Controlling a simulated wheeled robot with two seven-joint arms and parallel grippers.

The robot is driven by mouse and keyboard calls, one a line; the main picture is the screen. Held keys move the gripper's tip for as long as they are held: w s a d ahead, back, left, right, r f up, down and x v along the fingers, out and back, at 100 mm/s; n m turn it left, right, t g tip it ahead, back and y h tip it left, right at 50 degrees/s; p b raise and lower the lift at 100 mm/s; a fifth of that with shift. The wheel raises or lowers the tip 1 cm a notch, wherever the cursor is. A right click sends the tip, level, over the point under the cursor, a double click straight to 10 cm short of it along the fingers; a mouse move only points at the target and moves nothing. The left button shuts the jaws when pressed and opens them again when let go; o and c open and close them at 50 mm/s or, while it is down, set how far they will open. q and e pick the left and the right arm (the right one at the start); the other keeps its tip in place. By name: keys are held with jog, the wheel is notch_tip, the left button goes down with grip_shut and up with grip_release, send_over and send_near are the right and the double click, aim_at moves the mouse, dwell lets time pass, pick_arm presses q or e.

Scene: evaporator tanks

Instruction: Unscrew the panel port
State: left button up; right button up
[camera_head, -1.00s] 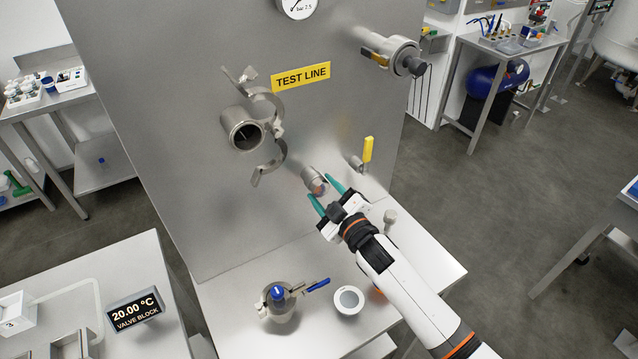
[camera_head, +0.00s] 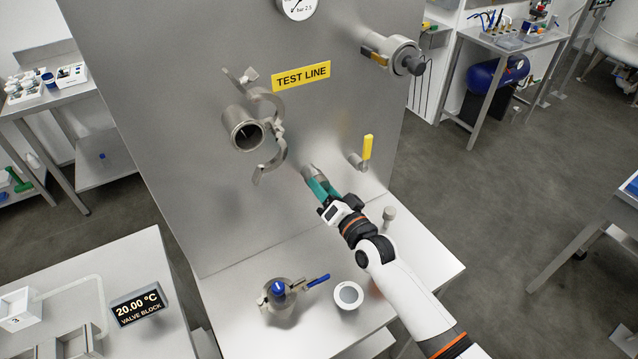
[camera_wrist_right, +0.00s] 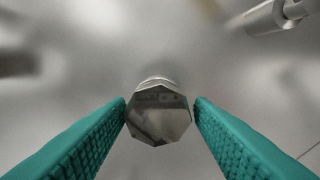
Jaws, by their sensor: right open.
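The panel port, a metal fitting with a faceted end, sticks out of the steel panel below the clamp fitting. Its side shows in the head view (camera_head: 308,171), and its end shows in the right wrist view (camera_wrist_right: 160,115). My right gripper (camera_head: 323,188) is at the port, its teal fingers pointing at the panel. In the right wrist view the open fingers (camera_wrist_right: 160,104) stand on either side of the port's end, very close to its edges. I cannot tell whether they touch it. In the head view the fingers hide the port's end. My left gripper is not in view.
A yellow-handled valve (camera_head: 366,150) sits right of the port. An open pipe with a hinged clamp (camera_head: 246,130) is up and left. On the shelf below stand a blue-handled valve piece (camera_head: 281,298), a white cup (camera_head: 348,295) and a small metal fitting (camera_head: 388,215).

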jog(key=m, duration=1.2)
jog(key=shift+s+a+b, duration=0.1)
jog(key=shift+b, duration=0.3)
jog(key=shift+f, duration=0.1)
grip_shut()
jog(key=n, duration=0.5)
jog(key=shift+f+b, duration=0.1)
jog(key=shift+b, duration=0.2)
jog(key=n, duration=0.5)
jog(key=shift+s+f, duration=0.1)
jog(key=shift+f, duration=0.05)
jog(key=shift+n, duration=0.3)
